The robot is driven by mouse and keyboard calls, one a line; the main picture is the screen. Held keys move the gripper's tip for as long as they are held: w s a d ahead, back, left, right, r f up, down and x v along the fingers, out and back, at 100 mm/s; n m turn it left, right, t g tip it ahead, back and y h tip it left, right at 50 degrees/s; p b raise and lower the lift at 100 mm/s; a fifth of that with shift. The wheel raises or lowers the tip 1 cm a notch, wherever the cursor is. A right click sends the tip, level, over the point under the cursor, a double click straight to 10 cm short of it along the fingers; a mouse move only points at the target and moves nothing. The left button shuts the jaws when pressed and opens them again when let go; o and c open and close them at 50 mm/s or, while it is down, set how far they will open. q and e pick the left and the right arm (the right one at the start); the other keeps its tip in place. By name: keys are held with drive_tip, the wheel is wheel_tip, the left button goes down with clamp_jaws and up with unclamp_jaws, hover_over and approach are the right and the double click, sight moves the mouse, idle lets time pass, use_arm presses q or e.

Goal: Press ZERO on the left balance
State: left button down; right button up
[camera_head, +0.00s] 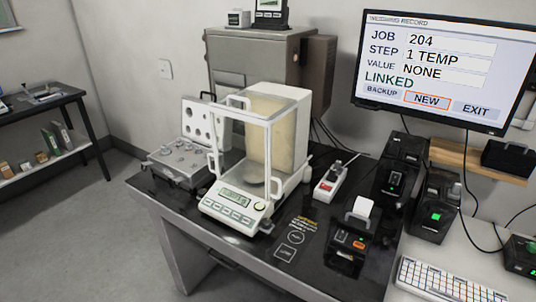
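A white analytical balance (281,143) with a glass draft shield stands on the dark weighing table (205,235). Its front panel (232,206) carries a small green-lit display (234,196), a row of several buttons below it and a round yellowish button at the right. The button labels are too small to read, so I cannot tell which is ZERO. A round pan (254,181) shows inside the shield. Neither of my grippers is in view.
An open case of weights (178,160) sits left of the balance. To its right are a small white device with a red switch (329,182), a printer (350,240) and black units (400,170). A monitor (440,70) reads JOB 204, STEP 1 TEMP, VALUE NONE, LINKED.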

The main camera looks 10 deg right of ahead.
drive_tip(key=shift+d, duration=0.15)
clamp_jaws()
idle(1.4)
